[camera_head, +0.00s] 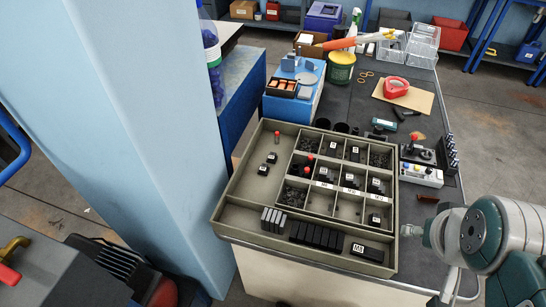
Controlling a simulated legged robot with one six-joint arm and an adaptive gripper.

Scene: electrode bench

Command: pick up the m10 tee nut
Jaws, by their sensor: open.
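Small black blocks with white marks, some likely tee nuts, lie in a grey-beige divided tray (222,212). One black block (374,219) sits in the lower right compartment, another (376,186) in the compartment above it. Others (271,157) lie loose in the large left compartment. The marks are too small to read surely, so I cannot tell which is the M10 tee nut.
Tray walls divide the compartments. Red-topped pieces (277,135) stand upright in it. Grey and black bars (315,236) fill its front. A button box (421,174) stands right of the tray; red tape (396,87) and a green tub (340,68) are behind. A blue column (150,130) is left.

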